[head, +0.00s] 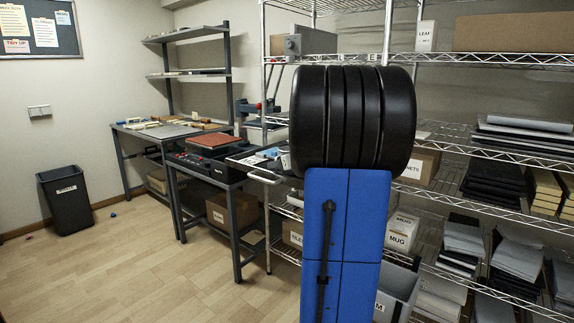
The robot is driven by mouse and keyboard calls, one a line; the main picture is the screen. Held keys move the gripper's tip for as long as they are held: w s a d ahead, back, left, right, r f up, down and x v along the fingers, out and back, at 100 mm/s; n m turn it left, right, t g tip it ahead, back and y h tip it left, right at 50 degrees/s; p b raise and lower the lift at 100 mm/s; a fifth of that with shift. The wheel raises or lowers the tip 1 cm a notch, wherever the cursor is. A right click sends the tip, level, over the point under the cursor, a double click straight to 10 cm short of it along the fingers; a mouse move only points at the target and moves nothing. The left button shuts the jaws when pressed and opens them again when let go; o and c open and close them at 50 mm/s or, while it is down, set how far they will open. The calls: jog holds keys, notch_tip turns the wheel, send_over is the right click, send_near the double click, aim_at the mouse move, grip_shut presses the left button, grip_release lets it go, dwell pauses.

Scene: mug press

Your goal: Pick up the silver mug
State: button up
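I cannot make out a silver mug in the head view. A black tray-like surface (244,160) at the middle carries small blue and white items, too small and partly hidden to identify. A white box labelled MUG (401,232) sits on a lower rack shelf at the right. My gripper is not in view. My own black and blue arm parts stand large in the middle and hide part of the rack behind them.
A metal wire rack (470,138) with boxes and stacked sheets fills the right. Two workbenches, one with a flat red-topped machine (210,141), stand left of it. A black bin (66,200) stands by the left wall. The wooden floor (130,270) at front left is mostly clear.

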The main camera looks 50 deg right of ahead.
jog(key=shift+w+f, duration=0.15)
jog(key=shift+w, duration=0.25)
grip_shut()
